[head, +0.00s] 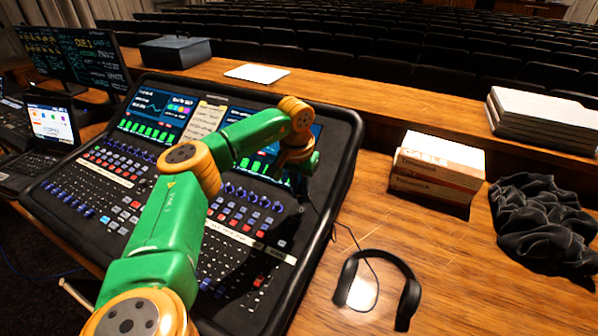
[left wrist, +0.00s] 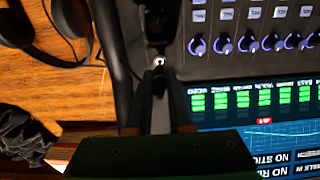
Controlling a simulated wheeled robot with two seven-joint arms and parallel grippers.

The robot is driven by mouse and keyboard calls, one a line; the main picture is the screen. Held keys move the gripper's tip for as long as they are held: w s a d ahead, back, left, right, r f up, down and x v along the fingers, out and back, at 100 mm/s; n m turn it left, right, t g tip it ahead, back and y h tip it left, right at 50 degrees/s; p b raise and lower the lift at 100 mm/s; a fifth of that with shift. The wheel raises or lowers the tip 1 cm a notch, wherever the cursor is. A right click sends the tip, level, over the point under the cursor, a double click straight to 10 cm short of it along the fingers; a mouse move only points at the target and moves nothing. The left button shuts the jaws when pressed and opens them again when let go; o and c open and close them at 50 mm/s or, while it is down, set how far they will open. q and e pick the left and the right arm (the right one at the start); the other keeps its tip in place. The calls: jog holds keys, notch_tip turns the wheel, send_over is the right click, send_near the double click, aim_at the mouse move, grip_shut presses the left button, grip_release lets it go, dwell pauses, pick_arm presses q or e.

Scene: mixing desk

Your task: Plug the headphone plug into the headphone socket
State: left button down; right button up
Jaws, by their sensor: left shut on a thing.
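The black headphones (head: 408,296) lie on the wooden desk right of the mixing console, and part of them shows in the left wrist view (left wrist: 22,45). Their thin cable (head: 352,236) runs up toward the console's right edge. My left gripper (head: 303,192) is over the console's right border, pointing down. In the left wrist view the fingers (left wrist: 160,84) are shut on a small dark thing, probably the headphone plug, mostly hidden between them. A bright ring, likely the headphone socket (left wrist: 158,61), is just beyond the fingertips. I cannot tell whether the plug touches it. My right gripper is out of view.
The mixing console (head: 345,135) has a raised dark rim, knobs and screens. Cardboard boxes (head: 436,170), a crumpled black cloth (head: 540,225) and a stack of white cases (head: 545,120) are to the right. A laptop (head: 50,125) stands at the left.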

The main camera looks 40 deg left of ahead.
pick_arm(q)
jog(key=shift+f, duration=0.3)
jog(key=shift+w+f, duration=0.1)
jog(key=shift+f, duration=0.5)
jog(key=shift+r, duration=0.1)
dwell(1.2)
jog(key=shift+p, duration=0.3)
dwell(0.7)
jog(key=shift+f, duration=0.5)
